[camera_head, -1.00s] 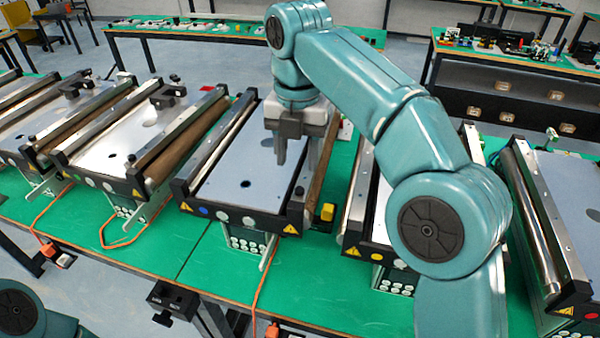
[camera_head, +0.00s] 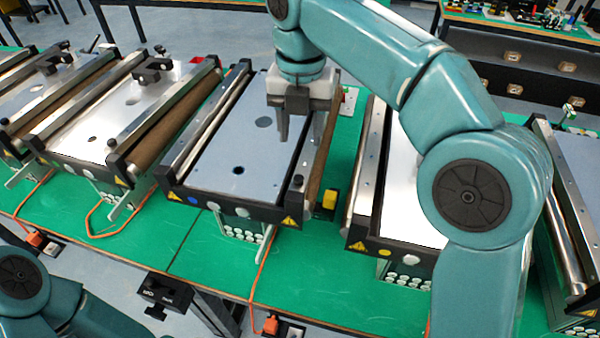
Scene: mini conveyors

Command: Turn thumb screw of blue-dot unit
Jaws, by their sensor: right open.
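The blue-dot unit is a mini conveyor (camera_head: 215,160) with a grey-blue belt plate, and the blue dot (camera_head: 193,201) is on its black front face beside two pale dots. A small black knob (camera_head: 298,181), apparently the thumb screw, stands at its front right corner. My right gripper (camera_head: 291,135) is open and empty, fingers pointing down over the right part of the belt plate, behind the knob. I cannot tell its height above the plate. My left arm shows only at the lower left, and its gripper is out of view.
A unit with a yellow dot (camera_head: 385,252) stands to the right, partly hidden by my right arm. A yellow block (camera_head: 329,199) sits between the two units. More conveyors (camera_head: 120,105) stand to the left.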

